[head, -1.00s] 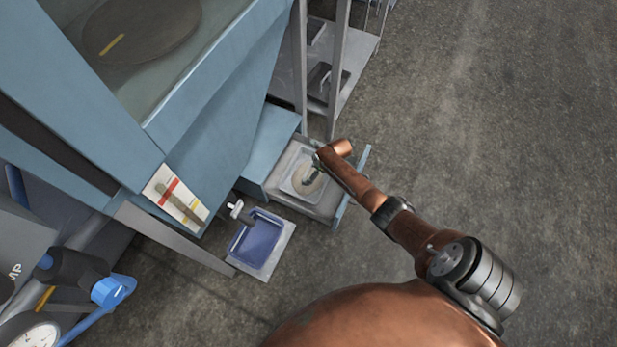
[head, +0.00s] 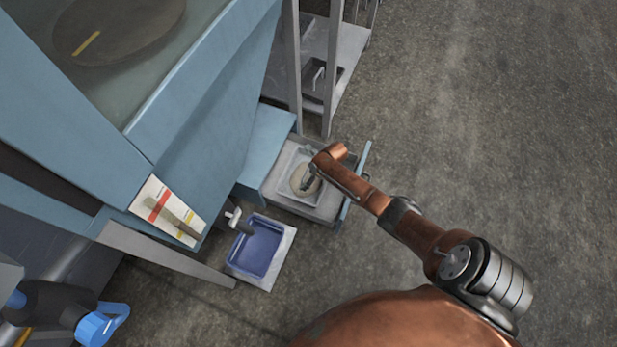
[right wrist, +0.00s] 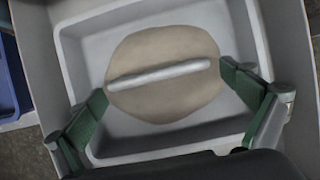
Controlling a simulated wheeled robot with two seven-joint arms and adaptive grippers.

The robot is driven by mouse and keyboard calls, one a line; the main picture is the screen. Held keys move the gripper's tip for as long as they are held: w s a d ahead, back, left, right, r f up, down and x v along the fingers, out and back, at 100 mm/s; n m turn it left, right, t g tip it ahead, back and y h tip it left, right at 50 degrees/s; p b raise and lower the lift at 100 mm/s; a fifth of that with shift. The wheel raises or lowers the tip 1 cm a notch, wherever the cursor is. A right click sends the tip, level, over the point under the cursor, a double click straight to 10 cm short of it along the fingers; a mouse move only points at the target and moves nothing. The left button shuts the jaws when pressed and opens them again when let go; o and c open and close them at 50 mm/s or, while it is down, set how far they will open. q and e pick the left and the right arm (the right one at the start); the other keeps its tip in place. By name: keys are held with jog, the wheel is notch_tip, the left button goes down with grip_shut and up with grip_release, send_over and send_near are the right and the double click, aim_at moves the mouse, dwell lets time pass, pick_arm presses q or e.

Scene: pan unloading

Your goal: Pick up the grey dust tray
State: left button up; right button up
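The grey dust tray (head: 284,186) is a shallow light-grey pan with a round beige heap (head: 303,180) in it. It sits inside an open drawer (head: 327,209) under the blue machine. In the right wrist view the tray (right wrist: 72,45) fills the middle, and a pale bar (right wrist: 160,75) lies across the heap. My right gripper (head: 311,182) is over the tray. In the right wrist view the right gripper (right wrist: 163,82) is open, its green-padded fingers at either side of the heap, with nothing between them held. Finger height above the tray is hard to tell. My left gripper is not in view.
A blue tray (head: 257,247) on a pale plate lies on the floor left of the drawer. The blue machine (head: 215,125) rises above, with a metal brace below. A grey shelf rack (head: 335,60) stands behind. Open concrete floor (head: 500,120) lies to the right.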

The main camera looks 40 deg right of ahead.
jog(key=c, duration=1.7)
jog(key=shift+c, duration=0.9)
jog(key=shift+r, duration=0.1)
